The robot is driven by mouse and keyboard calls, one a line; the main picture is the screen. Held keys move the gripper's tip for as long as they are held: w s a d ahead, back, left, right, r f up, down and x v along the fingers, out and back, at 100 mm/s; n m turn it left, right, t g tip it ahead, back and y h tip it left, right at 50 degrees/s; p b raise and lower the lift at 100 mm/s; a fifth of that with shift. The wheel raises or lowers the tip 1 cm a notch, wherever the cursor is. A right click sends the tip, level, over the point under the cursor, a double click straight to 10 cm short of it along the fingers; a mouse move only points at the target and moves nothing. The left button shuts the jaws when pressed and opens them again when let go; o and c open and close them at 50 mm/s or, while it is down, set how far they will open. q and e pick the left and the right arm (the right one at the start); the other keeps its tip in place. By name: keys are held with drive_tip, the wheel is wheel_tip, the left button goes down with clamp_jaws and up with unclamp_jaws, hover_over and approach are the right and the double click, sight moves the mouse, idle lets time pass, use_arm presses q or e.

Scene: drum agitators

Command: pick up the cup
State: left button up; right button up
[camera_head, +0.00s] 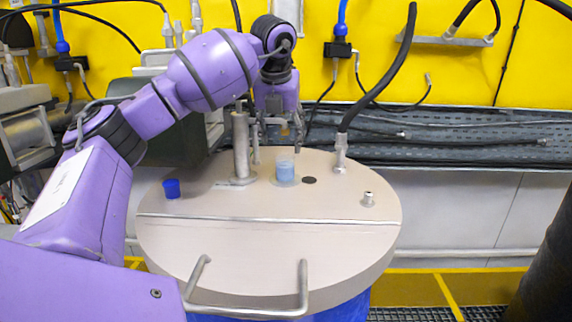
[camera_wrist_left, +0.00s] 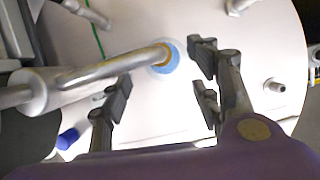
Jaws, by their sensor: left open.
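The cup (camera_head: 285,171) is a small clear vessel with light blue contents, upright on the pale round drum lid (camera_head: 300,260). In the left wrist view, a round blue rim that looks like the cup (camera_wrist_left: 174,46) is partly covered by a bent metal pipe. My left gripper (camera_head: 277,134) is open and empty, pointing down just above the cup in the head view. In the left wrist view, the gripper's spread fingers (camera_wrist_left: 161,80) show with the blue rim near the gap between them. The exact height between fingertips and cup is hard to tell. My right gripper is not in view.
A metal post (camera_head: 241,146) stands close left of the cup. A blue cap (camera_head: 172,188) is at the lid's left, a small metal fitting (camera_head: 368,199) at its right. A black hose (camera_head: 385,73) rises from the lid's back right. A handle (camera_head: 303,287) is in front.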

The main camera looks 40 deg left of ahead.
sight(284, 156)
use_arm(q)
drive_tip(key=shift+x, duration=1.2)
drive_tip(key=x, duration=0.3)
drive_tip(key=p+x, duration=0.1)
drive_tip(key=x, duration=0.1)
drive_tip(key=shift+s+d, duration=0.1)
drive_tip(key=shift+d, duration=0.15)
drive_tip(key=c, duration=1.3)
drive_tip(key=shift+c, duration=0.2)
drive_tip(key=shift+r, duration=0.1)
